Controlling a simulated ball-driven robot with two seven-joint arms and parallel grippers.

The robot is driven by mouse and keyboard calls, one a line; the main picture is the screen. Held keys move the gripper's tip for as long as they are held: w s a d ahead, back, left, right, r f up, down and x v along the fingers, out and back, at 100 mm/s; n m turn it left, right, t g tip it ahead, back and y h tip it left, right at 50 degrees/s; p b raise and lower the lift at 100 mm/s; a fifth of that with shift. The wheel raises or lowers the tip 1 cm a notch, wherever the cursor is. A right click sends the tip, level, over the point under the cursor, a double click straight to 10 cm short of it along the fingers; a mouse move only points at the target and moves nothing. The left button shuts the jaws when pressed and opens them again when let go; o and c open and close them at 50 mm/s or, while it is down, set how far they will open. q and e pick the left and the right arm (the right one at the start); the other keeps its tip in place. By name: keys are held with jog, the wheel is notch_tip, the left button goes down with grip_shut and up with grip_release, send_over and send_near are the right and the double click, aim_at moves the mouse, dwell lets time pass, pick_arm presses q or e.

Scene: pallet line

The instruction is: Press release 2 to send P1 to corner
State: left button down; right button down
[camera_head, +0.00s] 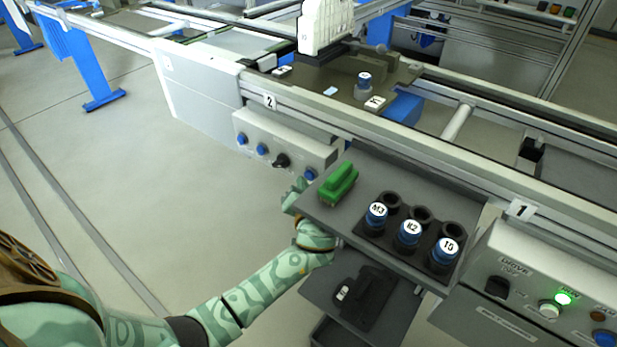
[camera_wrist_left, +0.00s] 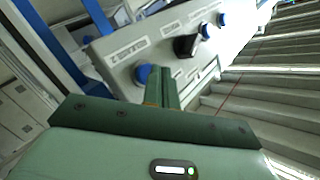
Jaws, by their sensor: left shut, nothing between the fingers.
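The grey control box (camera_head: 285,138) below the rail plate marked 2 has several blue buttons and a black knob (camera_head: 281,160). Its nearest blue button (camera_head: 310,173) is close to my left gripper (camera_head: 297,190), which is shut and empty. In the left wrist view my closed fingers (camera_wrist_left: 162,88) stand beside that button (camera_wrist_left: 142,75); I cannot tell whether they touch. A dark pallet (camera_head: 325,80) sits on the line above; no P1 mark is readable. My right gripper is not in view.
Control box 1 (camera_head: 520,265) at the right has a lit green lamp. The floor at left is clear.

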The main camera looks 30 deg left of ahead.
pick_arm(q)
jog(key=shift+w, duration=0.5)
dwell(0.8)
jog(key=shift+s, duration=0.15)
dwell(0.3)
jog(key=shift+s, duration=0.75)
